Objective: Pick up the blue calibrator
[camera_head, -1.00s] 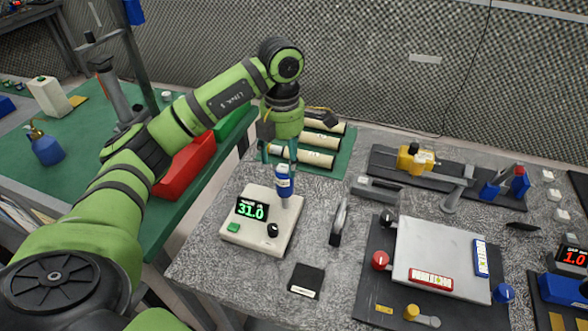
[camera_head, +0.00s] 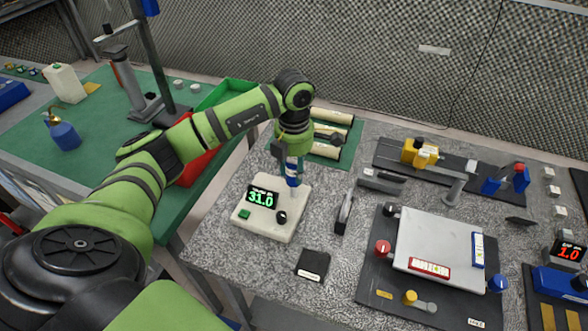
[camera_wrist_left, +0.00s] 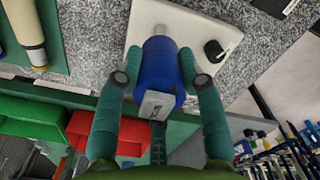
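The blue calibrator (camera_head: 292,180) is a small upright blue cylinder with a white label. It stands at the back of the white device (camera_head: 255,222) with the green 31.0 display. In the left wrist view the calibrator (camera_wrist_left: 160,70) sits between the two teal fingers, with its grey tip over the white device (camera_wrist_left: 200,28). My left gripper (camera_head: 292,168) is around it from above. The finger pads appear to press on both sides of it. The head view partly hides the fingers. My right gripper is in neither view.
A green mat with pale cylinders (camera_head: 328,133) lies behind the gripper. A black clamp-like tool (camera_head: 344,212) and a black card (camera_head: 312,265) lie nearby. A silver plate (camera_head: 440,245) is at right. Red and green bins (camera_head: 228,92) stand at left.

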